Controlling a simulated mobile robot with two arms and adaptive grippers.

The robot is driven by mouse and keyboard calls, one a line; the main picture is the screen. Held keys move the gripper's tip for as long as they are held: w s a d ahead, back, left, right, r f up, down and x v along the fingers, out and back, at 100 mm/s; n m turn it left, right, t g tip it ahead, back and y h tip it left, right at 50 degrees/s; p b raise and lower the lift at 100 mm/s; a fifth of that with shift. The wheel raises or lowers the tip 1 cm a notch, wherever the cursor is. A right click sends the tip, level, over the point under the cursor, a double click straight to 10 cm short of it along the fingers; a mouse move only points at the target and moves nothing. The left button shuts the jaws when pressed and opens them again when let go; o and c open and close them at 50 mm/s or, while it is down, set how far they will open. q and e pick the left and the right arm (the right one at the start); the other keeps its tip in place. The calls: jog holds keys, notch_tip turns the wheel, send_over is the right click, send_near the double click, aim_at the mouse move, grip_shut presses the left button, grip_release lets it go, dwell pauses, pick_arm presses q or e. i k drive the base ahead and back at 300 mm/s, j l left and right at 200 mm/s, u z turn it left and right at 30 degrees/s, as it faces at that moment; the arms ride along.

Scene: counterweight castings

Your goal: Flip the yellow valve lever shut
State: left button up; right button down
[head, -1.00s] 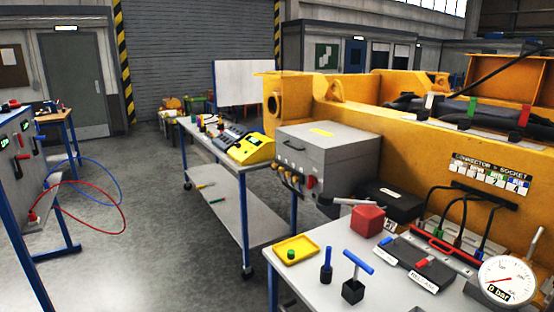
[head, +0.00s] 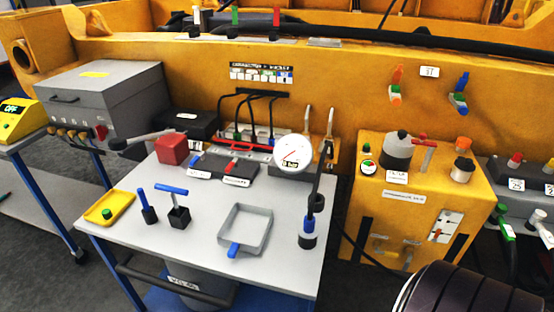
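A small yellow lever-like shape (head: 382,246) shows low on the front of the yellow cabinet (head: 350,205) right of the white table. It blends with the yellow behind it, and I cannot tell whether it is the valve lever or which way it is set. The cabinet's top carries a grey domed part with a red lever (head: 420,140). Neither of my grippers is in view.
The white table (head: 195,235) holds a red block (head: 171,149), a yellow tray (head: 97,214), a grey open frame (head: 262,217) and a round gauge (head: 291,150). A long yellow beam (head: 340,85) runs behind. A hose (head: 354,240) hangs between table and cabinet.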

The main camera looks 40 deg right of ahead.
aim_at(392, 254)
jog(key=z, duration=0.5)
jog(key=i+z, duration=0.1)
jog(key=z, duration=0.85)
jog(key=i+z, duration=0.1)
jog(key=z, duration=0.9)
jog(key=i, duration=0.05)
